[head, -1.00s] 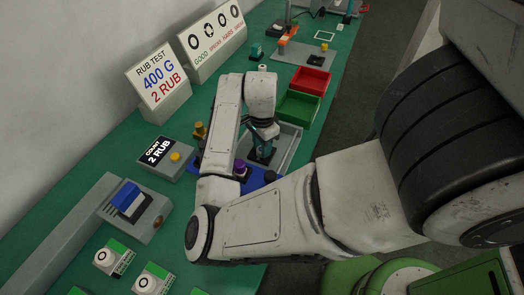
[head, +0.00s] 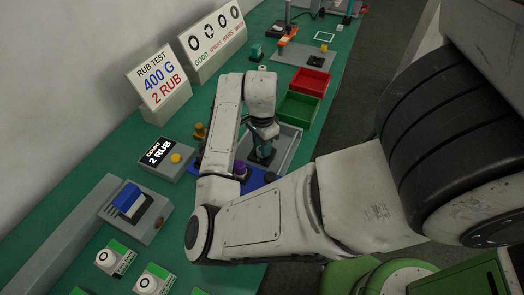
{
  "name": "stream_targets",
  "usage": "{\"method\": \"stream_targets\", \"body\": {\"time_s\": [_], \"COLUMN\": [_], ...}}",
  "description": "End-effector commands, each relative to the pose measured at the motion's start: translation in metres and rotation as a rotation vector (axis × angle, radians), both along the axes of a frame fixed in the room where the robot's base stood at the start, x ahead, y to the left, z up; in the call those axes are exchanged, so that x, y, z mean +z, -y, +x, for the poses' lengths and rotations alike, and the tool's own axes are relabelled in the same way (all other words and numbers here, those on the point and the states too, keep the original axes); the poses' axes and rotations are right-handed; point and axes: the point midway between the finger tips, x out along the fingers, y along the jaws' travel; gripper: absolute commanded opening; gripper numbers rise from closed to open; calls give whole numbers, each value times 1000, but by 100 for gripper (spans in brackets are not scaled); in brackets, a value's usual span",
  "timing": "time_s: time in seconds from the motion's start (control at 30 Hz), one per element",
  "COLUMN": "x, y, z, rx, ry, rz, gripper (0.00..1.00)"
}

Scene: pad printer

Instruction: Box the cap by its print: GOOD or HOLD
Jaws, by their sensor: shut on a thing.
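My gripper (head: 264,150) is low over the grey tray (head: 289,151), just beyond the blue fixture (head: 256,182). It is shut on a small, dark thing that my fingers and wrist mostly hide, so I cannot tell whether it is a cap or a tool. The green box (head: 299,107) and the red box (head: 311,81) stand beyond the grey tray and look empty. The print sign (head: 211,40) shows good and faulty rings.
A rub test sign (head: 158,86) reads 400 G, 2 RUB. A counter (head: 162,155) reads COUNT 2 RUB. A blue-topped pad unit (head: 133,200) stands at the left. A purple knob (head: 240,168) is close beside my gripper.

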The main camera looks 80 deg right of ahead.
Motion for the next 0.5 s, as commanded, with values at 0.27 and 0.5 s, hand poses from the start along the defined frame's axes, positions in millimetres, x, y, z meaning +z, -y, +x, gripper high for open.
{"method": "stream_targets", "body": {"time_s": [0.27, 0.5], "x": [19, 32], "y": [0, 0], "z": [0, 0], "rx": [0, 0], "ry": [0, 0], "rz": [0, 0], "gripper": [0, 0]}}
